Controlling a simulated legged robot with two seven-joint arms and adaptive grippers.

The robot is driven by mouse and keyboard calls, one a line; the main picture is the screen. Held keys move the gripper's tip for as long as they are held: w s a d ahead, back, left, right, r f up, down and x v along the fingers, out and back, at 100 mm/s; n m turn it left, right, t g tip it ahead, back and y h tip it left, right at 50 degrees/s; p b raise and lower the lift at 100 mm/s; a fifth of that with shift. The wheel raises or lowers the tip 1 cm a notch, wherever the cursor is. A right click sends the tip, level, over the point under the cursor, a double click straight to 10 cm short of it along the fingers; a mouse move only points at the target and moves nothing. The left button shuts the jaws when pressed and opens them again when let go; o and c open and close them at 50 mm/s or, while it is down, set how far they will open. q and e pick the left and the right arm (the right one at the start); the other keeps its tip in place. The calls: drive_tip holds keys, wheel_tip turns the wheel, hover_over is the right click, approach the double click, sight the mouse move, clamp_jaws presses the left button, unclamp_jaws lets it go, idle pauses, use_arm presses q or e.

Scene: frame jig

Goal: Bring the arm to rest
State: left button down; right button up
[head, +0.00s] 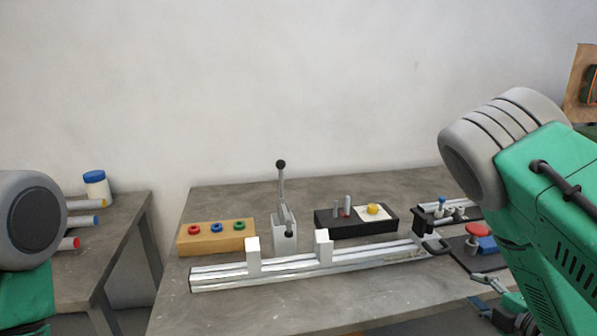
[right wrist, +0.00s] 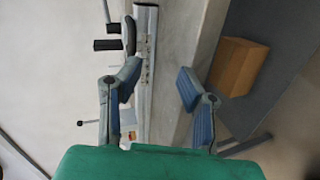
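My right arm comes in from the right edge of the head view, with its green and grey links large in front. Its gripper (head: 490,300) shows partly at the lower right, near the table's right front part. In the right wrist view the two blue-padded fingers of the right gripper (right wrist: 158,75) stand wide apart with nothing between them. The table edge and the metal rail (right wrist: 145,50) lie beyond the fingers. My left arm shows only as a grey and green link at the left edge; its gripper is out of view.
The grey table (head: 350,312) carries an aluminium rail (head: 290,272) with two white blocks, a lever clamp (head: 284,230), a wooden block with coloured rings (head: 217,236) and a black block (head: 327,218). A side table (head: 115,225) stands left. A cardboard box (right wrist: 237,66) shows beyond the table edge.

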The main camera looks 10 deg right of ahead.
drive_tip(key=s+a+f+m+g+h, duration=0.2)
drive_tip(key=s+f+m+g, duration=0.3)
drive_tip(key=f, duration=0.5)
drive_tip(key=s+a+f+m+g, duration=0.3)
drive_tip(key=s+a, duration=0.1)
drive_tip(key=s, duration=0.3)
drive_tip(key=s+a+f+m+g+y, duration=0.1)
drive_tip(key=s+a+f+m+g, duration=0.2)
drive_tip(key=s, duration=0.4)
drive_tip(key=s+a+f+m+g, duration=0.2)
drive_tip(key=s+a+f+m, duration=0.2)
drive_tip(key=s, duration=0.4)
drive_tip(key=shift+a+f+m+g, duration=0.3)
drive_tip(key=shift+a+m+g, duration=0.1)
drive_tip(key=shift+a+m, duration=0.25)
drive_tip(key=shift+d, duration=0.1)
